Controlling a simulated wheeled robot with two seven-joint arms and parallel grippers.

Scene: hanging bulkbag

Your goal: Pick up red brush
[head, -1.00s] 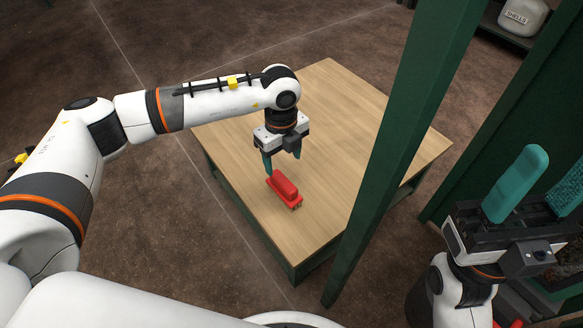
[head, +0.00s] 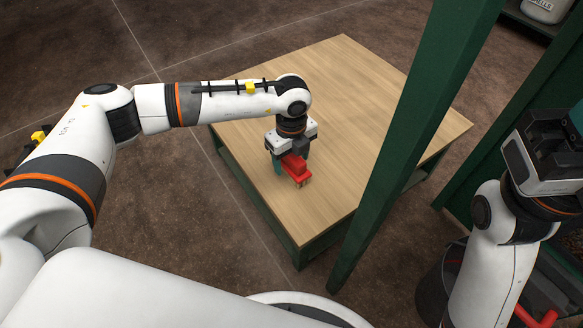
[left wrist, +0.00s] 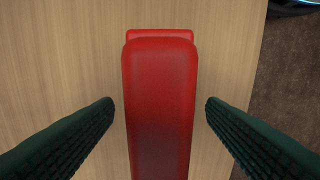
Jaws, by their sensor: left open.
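The red brush (head: 299,174) lies on the wooden table (head: 345,90), near the table's left front side. My left gripper (head: 291,164) is open and low over it, pointing down. In the left wrist view the brush's red handle (left wrist: 159,105) runs lengthwise between the two dark green fingers, with a gap on each side. The bristles show only a little in the head view. My right gripper is at the right edge of the head view, its fingers mostly cut off.
A green post (head: 415,140) rises in front of the table's right side. Another green post stands further right. A pale container marked as shells (head: 545,8) is at the top right. The tabletop around the brush is clear.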

